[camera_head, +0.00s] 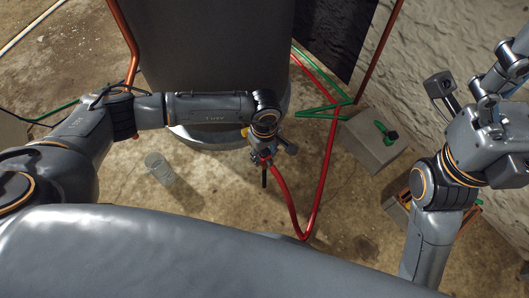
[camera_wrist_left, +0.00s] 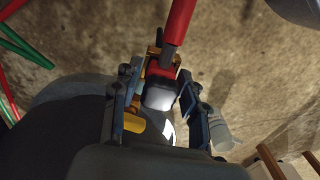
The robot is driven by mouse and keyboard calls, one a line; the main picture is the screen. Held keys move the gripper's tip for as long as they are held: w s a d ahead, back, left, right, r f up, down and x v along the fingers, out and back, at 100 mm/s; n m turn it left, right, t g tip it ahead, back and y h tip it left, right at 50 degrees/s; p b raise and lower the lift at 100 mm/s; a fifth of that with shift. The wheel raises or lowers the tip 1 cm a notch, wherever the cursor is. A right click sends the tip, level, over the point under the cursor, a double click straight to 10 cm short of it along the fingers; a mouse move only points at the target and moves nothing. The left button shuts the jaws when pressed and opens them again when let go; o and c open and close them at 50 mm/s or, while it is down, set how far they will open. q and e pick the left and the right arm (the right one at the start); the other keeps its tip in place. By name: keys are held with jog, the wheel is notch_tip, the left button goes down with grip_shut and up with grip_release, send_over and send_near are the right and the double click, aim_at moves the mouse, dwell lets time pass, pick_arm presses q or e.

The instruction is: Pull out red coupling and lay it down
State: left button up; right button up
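The red coupling (camera_wrist_left: 163,68) shows in the left wrist view as a red collar with a white block below it, and a red hose (camera_wrist_left: 179,20) runs up from it. My left gripper (camera_wrist_left: 161,73) has one finger on each side of the coupling. I cannot tell whether both fingers press on it. In the head view my left gripper (camera_head: 268,156) is beside the lower edge of the big dark tank, and the red hose (camera_head: 285,200) loops down from it. My right gripper (camera_head: 462,92) is at the upper right, away from the hose; its finger opening is unclear.
The dark tank (camera_head: 212,50) stands behind my left arm. A clear jar (camera_head: 159,168) stands on the floor at left. A grey block (camera_head: 372,140) with a green fitting (camera_head: 386,132) stands right of the hoses. Green hose (camera_head: 325,112) lies near it. Floor between is open.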

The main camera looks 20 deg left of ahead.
pick_arm(q)
grip_shut()
jog(key=shift+c, duration=1.4)
grip_release()
grip_shut()
jog(key=shift+r, duration=0.1)
